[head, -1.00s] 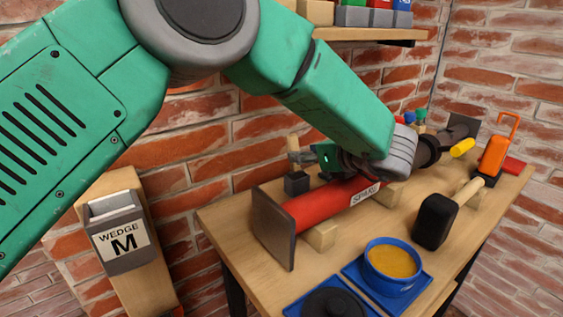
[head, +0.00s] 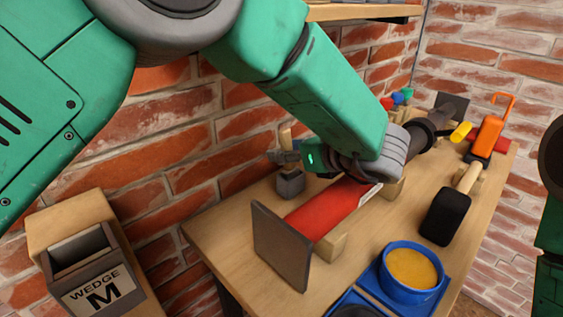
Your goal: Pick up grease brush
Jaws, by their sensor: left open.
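A pale wooden handle (head: 286,138), which looks like the grease brush, stands upright above a small dark grey holder (head: 290,184) at the back left of the bench. Its lower part is hidden by the gripper and holder. My left gripper (head: 284,158) reaches in from the right, above the red cylinder. Its open jaws are at the handle, just above the holder. I cannot tell whether they touch it. A blue pot (head: 411,290) of yellow grease stands near the front. My right gripper is out of view.
The red cylinder (head: 325,212) with a square end plate (head: 281,246) lies on wooden blocks under my left wrist. A black-headed mallet (head: 445,216) and an orange tool (head: 487,136) lie to the right. A wedge bin (head: 98,280) is at lower left.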

